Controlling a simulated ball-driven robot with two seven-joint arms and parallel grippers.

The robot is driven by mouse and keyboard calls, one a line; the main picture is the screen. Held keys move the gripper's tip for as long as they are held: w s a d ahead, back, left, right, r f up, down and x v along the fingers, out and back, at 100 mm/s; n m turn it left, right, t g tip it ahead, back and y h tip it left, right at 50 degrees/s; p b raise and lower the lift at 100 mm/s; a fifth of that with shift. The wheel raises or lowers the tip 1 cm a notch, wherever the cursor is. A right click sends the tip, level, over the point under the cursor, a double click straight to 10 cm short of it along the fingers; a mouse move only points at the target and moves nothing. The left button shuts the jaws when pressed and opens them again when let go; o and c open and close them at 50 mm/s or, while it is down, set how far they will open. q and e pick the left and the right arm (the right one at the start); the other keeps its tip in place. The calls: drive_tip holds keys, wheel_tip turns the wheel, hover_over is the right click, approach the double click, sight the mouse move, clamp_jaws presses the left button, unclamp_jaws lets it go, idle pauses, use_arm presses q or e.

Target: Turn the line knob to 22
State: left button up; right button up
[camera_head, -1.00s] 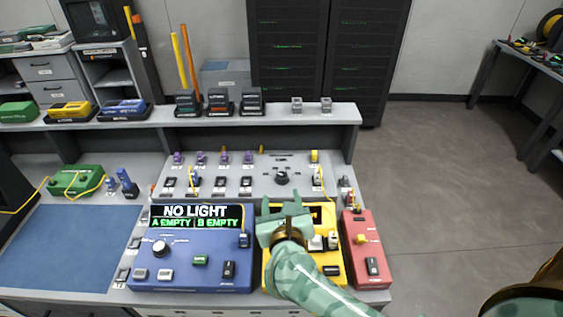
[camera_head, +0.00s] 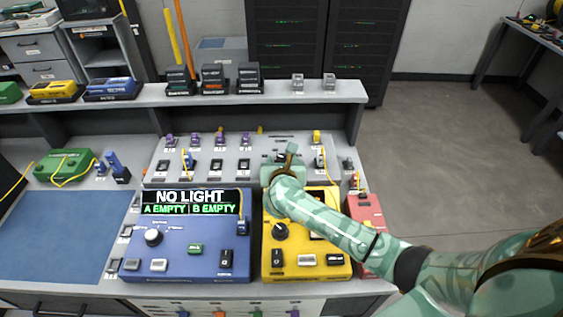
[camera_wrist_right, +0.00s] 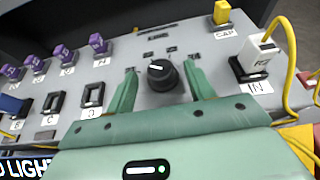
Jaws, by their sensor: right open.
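The black line knob (camera_wrist_right: 161,74) sits on the sloped grey panel (camera_wrist_right: 205,125) under a label that seems to read LINE, with small marks around it. A white line on its top points to the left in the right wrist view. My right gripper (camera_wrist_right: 161,84) is open, one finger on each side of the knob. I cannot tell whether the fingers touch it. My left gripper is not in view.
A blue tester (camera_head: 185,262) reads NO LIGHT, A EMPTY, B EMPTY. A yellow box (camera_head: 295,273) with its own black knob (camera_head: 280,231) lies under my right arm, beside a red box (camera_head: 366,212). A white plug with a yellow cable (camera_wrist_right: 258,55) stands right of the line knob.

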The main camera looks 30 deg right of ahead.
drive_tip(key=shift+x, duration=0.8)
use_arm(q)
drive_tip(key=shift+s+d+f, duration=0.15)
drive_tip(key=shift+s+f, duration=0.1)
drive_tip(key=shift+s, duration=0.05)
use_arm(e)
drive_tip(key=c, duration=1)
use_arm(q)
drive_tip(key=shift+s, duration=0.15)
